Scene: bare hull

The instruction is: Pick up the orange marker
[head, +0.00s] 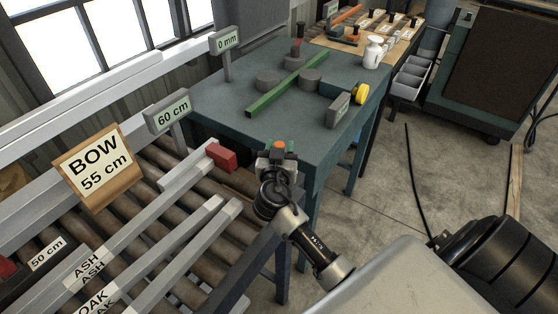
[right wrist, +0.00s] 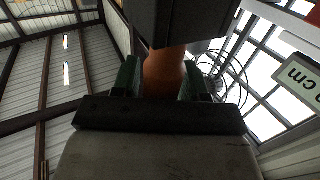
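The orange marker shows as a small orange piece (head: 279,145) between the fingers of my right gripper (head: 277,153), at the table's near left corner. In the right wrist view the orange marker (right wrist: 165,72) stands between the green-padded fingers of my right gripper (right wrist: 162,82), which appear to touch it on both sides. A dark block (right wrist: 185,22) covers its far end, so its full shape is hidden. My left gripper is not in view.
A roller rack (head: 190,160) with grey bars and a red block (head: 221,157) lies left.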

